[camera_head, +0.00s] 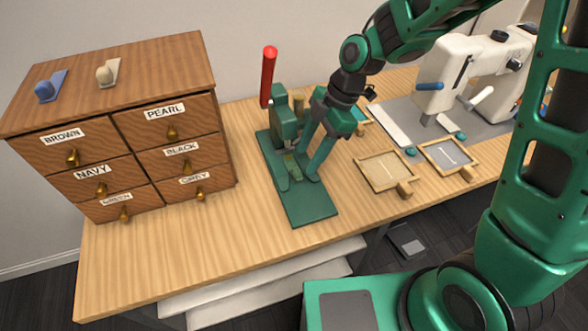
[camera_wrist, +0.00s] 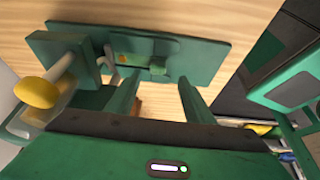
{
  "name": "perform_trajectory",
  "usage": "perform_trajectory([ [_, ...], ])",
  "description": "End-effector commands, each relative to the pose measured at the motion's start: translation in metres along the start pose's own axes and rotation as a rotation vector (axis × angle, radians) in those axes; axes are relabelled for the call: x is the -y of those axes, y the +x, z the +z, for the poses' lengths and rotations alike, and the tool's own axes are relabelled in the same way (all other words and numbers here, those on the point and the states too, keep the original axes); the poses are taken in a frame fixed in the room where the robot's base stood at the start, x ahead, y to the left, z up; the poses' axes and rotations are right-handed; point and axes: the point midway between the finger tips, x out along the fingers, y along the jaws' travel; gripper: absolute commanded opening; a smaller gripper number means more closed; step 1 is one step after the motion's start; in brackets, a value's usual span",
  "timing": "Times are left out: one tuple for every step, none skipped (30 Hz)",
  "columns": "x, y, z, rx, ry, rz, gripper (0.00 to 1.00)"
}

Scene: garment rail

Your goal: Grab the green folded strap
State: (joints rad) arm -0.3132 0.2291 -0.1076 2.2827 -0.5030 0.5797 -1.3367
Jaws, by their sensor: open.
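A small green piece (camera_wrist: 158,66) lies on the green press's flat base in the wrist view, just beyond and between my fingertips. It looks like the folded strap, but I cannot make out its folds. In the head view it is mostly lost among the press parts and my fingers. The green press (camera_head: 309,207) stands on the table, with its base also in the wrist view (camera_wrist: 203,50). My gripper (camera_head: 305,160) is open, pointing down at the press bed. Its two spread fingers show in the wrist view (camera_wrist: 159,82) with nothing between them.
A red-handled lever (camera_head: 268,78) rises behind the press. A labelled drawer cabinet (camera_head: 120,80) stands left. Wooden trays (camera_head: 385,171) and a white sewing machine (camera_head: 478,75) are right. The tabletop (camera_head: 170,250) at front left is clear.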

Motion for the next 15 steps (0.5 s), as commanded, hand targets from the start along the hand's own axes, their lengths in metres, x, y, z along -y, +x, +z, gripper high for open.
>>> perform_trajectory([
  [0.000,0.002,0.000,0.000,0.000,-0.001,0.48],
  [0.000,0.004,0.000,0.001,0.000,0.000,0.48],
  [0.000,0.006,0.000,0.001,0.000,0.000,0.48],
  [-0.001,0.009,0.000,0.001,0.000,0.000,0.48],
  [-0.001,0.012,0.000,0.001,0.001,-0.001,0.48],
  [-0.002,0.017,0.000,0.001,0.001,-0.003,0.48],
  [-0.002,0.021,0.000,0.002,0.001,-0.002,0.48],
  [-0.003,0.026,-0.001,0.002,0.002,-0.002,0.48],
  [-0.004,0.032,-0.001,0.002,0.002,-0.003,0.48],
  [-0.005,0.036,-0.001,0.002,0.001,-0.002,0.48],
  [-0.005,0.040,-0.001,0.002,0.002,-0.002,0.48],
  [-0.005,0.044,-0.001,0.002,0.002,-0.002,0.48],
  [-0.005,0.047,-0.001,0.001,0.002,-0.001,0.48],
  [-0.005,0.050,-0.001,0.001,0.002,0.000,0.48],
  [-0.005,0.052,-0.001,0.001,0.002,0.000,0.48],
])
